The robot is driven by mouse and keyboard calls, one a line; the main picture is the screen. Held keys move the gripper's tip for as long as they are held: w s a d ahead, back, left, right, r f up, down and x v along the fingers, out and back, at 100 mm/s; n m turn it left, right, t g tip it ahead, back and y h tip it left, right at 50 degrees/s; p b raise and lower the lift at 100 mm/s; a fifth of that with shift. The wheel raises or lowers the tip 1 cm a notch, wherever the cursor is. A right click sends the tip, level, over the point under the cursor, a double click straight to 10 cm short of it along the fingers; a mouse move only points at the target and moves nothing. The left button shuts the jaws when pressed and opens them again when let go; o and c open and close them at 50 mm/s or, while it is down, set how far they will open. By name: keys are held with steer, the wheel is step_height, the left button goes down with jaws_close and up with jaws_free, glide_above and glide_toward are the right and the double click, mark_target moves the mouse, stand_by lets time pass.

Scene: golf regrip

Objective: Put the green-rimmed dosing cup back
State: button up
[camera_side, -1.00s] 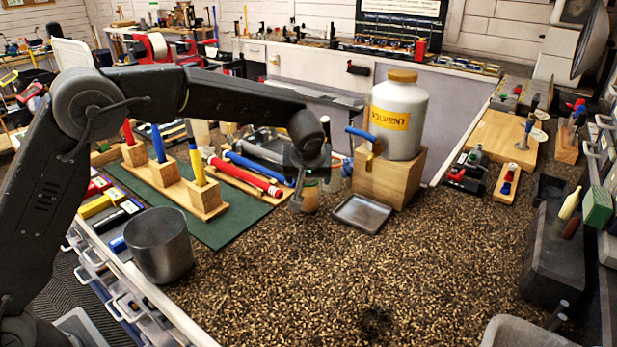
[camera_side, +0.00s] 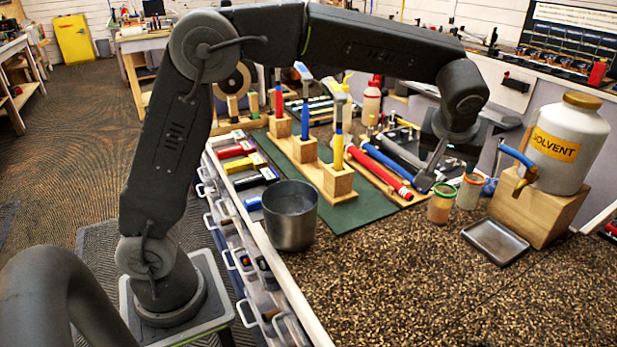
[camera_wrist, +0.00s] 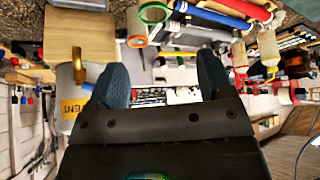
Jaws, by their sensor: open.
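The green-rimmed dosing cup (camera_side: 441,205) stands upright on the speckled bench, with amber contents showing through its wall. An orange-rimmed cup (camera_side: 469,192) stands close to its right. Two rimmed cups show beyond the fingers near the top of that view.
A shallow metal tray (camera_side: 495,240) lies right of the cups, before a wooden block (camera_side: 540,207) bearing the solvent jug (camera_side: 568,140). A grey metal pot (camera_side: 290,215) stands at the bench's left edge. A green mat (camera_side: 365,213) holds clubs in wooden stands. The front bench is clear.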

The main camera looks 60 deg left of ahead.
steer(key=s+a+r+m+h, duration=0.1)
steer(key=s+a+m, duration=0.15)
steer(key=s, duration=0.85)
steer(key=s+a+r+m+h, duration=0.15)
steer(key=s+a, duration=0.25)
steer(key=s, duration=0.6)
steer(key=s+f+m, duration=0.2)
steer(key=s+f, duration=0.1)
steer(key=s, duration=0.5)
steer(key=shift+s+a+f+m+h, duration=0.3)
steer(key=shift+s+f+h, duration=0.05)
steer(key=shift+f+h, duration=0.1)
